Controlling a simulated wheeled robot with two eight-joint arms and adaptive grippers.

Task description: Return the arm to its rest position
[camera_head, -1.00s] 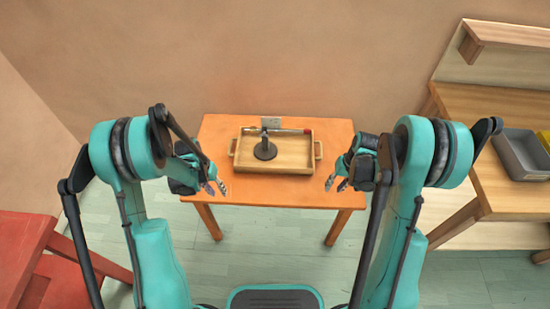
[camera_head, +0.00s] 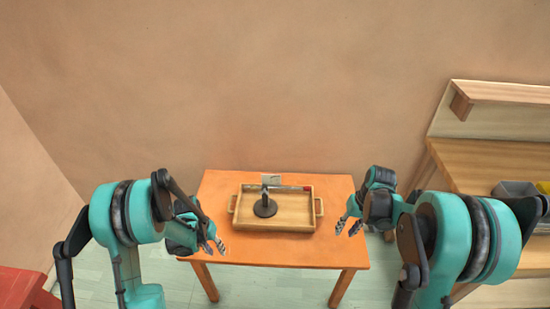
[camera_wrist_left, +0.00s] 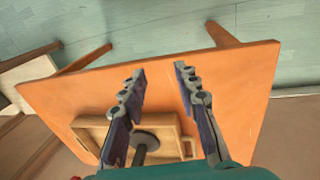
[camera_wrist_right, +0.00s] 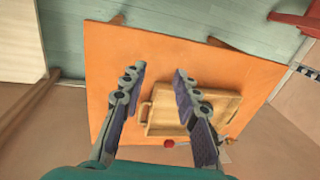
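My left gripper (camera_head: 213,246) is open and empty at the left front side of the orange table (camera_head: 215,190). It also shows with its fingers apart in the left wrist view (camera_wrist_left: 160,80). My right gripper (camera_head: 348,225) is open and empty near the table's right edge. Its fingers are apart in the right wrist view (camera_wrist_right: 157,80). Both grippers are clear of the wooden tray (camera_head: 290,222) on the table. A dark round-based stand (camera_head: 265,208) is in the tray. A thin stick with a red end (camera_head: 300,188) lies along the tray's back.
A wooden bench (camera_head: 470,160) with a shelf (camera_head: 505,92) stands at the right, with a grey bin (camera_head: 515,189) on it. A red piece of furniture (camera_head: 22,290) is at the lower left.

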